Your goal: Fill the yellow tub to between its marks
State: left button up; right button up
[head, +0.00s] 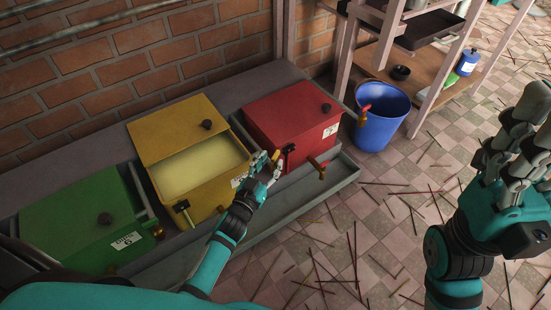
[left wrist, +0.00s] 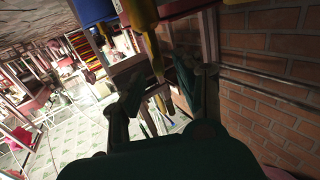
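The yellow tub (head: 157,144) stands between the green and red tubs, its top partly open. Pale yellow material (head: 198,166) fills much of the visible opening; I cannot make out level marks inside. My left gripper (head: 266,164) is at the tub's front right corner, by a small yellow tap-like part (head: 274,156). In the left wrist view a yellow part (left wrist: 145,22) with a brownish tip reaches down between the spread fingers (left wrist: 160,92); I see no clear contact. My right gripper (head: 512,135) is spread open and empty above the floor at the right.
A green tub (head: 78,232) stands left and a red tub (head: 287,112) right, with a tap (head: 321,168) in front. A grey trough (head: 300,206) runs along the front. A blue bucket (head: 382,128) and wooden shelf (head: 428,68) stand behind. Thin sticks litter the tiled floor.

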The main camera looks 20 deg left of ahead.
aim_at(272, 160)
pick_arm(q)
jog(key=shift+w+d+b, duration=0.15)
jog(key=shift+w+b, duration=0.1)
jog(key=shift+w, duration=0.75)
jog(key=shift+w+d+b, duration=0.15)
jog(key=shift+w+b, duration=0.1)
jog(key=shift+w, duration=0.75)
grip_shut()
